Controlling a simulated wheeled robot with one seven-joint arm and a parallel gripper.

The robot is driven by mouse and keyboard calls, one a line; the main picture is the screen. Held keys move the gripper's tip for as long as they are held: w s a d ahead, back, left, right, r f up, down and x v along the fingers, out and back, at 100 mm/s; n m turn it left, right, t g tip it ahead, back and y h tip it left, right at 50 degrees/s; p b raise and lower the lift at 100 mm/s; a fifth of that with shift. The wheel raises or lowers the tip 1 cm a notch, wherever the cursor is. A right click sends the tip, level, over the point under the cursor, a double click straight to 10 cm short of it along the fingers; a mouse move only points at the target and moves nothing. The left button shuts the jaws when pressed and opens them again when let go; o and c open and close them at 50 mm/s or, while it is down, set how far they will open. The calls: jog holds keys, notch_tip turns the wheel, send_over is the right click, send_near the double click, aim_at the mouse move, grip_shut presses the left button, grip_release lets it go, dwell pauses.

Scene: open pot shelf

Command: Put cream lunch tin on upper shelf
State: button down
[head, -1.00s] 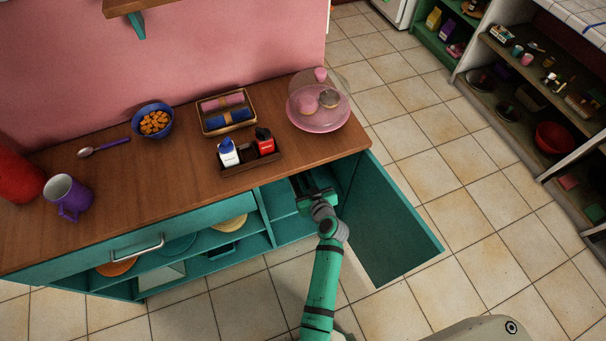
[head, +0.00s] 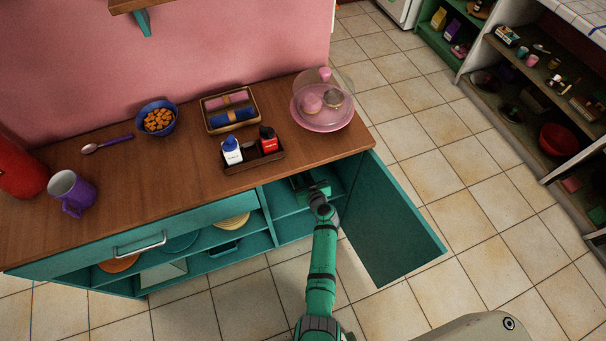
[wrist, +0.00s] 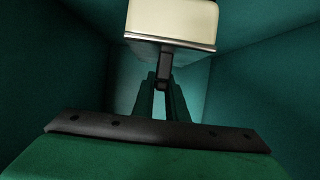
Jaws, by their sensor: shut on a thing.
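The cream lunch tin (wrist: 172,20) shows at the top of the wrist view as a pale box with a metal rim and a dark handle. My gripper (wrist: 163,78) is shut on that handle, with the tin beyond the fingertips. In the head view my gripper (head: 312,190) is inside the right-hand bay of the teal cabinet, under the countertop; the tin is hidden there. A teal shelf board (head: 290,226) crosses this bay. I cannot tell whether the tin touches a shelf.
The open cabinet door (head: 388,225) stands to the right of my arm. Teal walls close in on both sides in the wrist view. The wooden countertop (head: 150,190) above holds a bottle caddy (head: 252,160) and a pink domed stand (head: 322,118).

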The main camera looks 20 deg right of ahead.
jog(key=shift+f, duration=0.1)
jog(key=shift+a, duration=0.3)
jog(key=shift+f, duration=0.15)
jog(key=c, duration=1.8)
grip_release()
jog(key=shift+o, duration=0.2)
jog(key=shift+d, duration=0.1)
jog(key=shift+s, duration=0.1)
jog(key=v, duration=1.2)
